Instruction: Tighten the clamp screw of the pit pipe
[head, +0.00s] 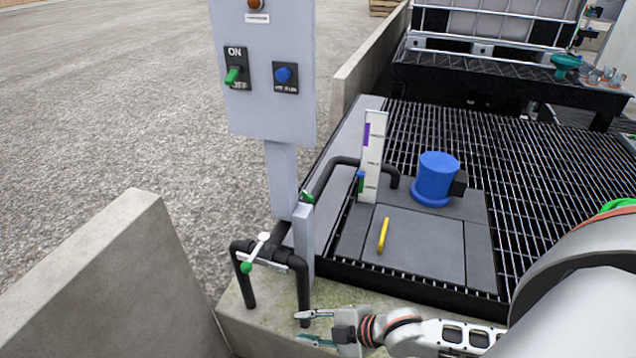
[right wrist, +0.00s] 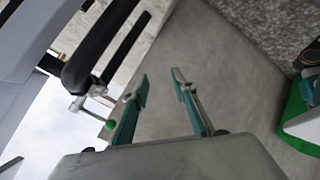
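The pit pipe (head: 318,190) is black; it bends down beside the grey post and ends in a fork with two legs. A metal clamp (head: 272,256) sits across it, with a clamp screw (head: 255,250) whose bar has a green ball at one end and a white ball at the other. My right gripper (head: 303,326) is open and empty, low in front of the pipe's right leg and apart from the screw. In the right wrist view the clamp screw (right wrist: 92,107) and its green ball show left of the open fingers (right wrist: 161,80). My left gripper is not in view.
A grey control box (head: 262,110) with a green switch and blue button stands above the pipe. A concrete wall (head: 110,280) is at left. Behind lie a pit cover (head: 430,245) with a yellow handle, a blue motor (head: 436,180), a white gauge board (head: 371,155) and black grating (head: 540,190).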

